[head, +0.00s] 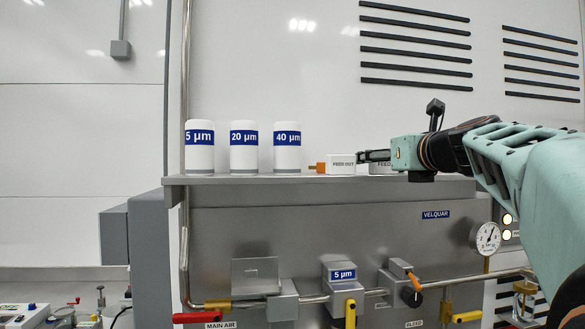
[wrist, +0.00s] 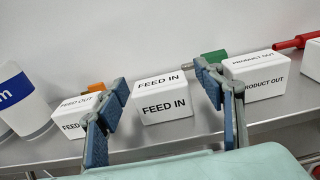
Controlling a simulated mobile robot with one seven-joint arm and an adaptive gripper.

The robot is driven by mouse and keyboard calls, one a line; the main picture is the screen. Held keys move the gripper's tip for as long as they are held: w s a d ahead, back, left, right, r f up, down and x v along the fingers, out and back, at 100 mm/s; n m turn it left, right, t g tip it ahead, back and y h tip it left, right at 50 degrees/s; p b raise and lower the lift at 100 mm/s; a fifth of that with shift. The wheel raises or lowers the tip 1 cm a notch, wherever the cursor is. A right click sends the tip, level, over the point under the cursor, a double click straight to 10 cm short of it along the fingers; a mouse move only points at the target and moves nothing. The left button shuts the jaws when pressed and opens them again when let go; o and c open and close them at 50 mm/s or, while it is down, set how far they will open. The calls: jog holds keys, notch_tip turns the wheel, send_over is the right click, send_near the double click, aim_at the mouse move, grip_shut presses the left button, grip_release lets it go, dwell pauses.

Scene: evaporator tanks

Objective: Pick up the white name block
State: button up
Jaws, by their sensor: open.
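Several white name blocks stand in a row on the steel shelf. The FEED IN block (wrist: 163,104) shows between my open fingers in the wrist view. In the head view the FEED IN block (head: 383,169) is partly hidden by my gripper (head: 373,156). The FEED OUT block (head: 340,166) is left of it; in the wrist view my left finger partly covers the FEED OUT block (wrist: 76,117). The PRODUCT OUT block (wrist: 262,82) is to the right, beside my right finger. My gripper (wrist: 160,76) is open and empty; I see no clear contact with a block.
White cylinders labelled 5 µm (head: 199,150), 20 µm (head: 244,152) and 40 µm (head: 287,152) stand left on the shelf (head: 225,180). Orange (wrist: 95,87), green (wrist: 213,57) and red (wrist: 290,43) parts lie behind the blocks. The wall is close behind. Pipes and valves are below.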

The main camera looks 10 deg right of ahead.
jog(key=shift+s+r, duration=0.15)
jog(key=shift+s, duration=0.1)
jog(key=shift+c, duration=0.7)
jog(key=c, duration=1.1)
jog(key=shift+c, duration=0.2)
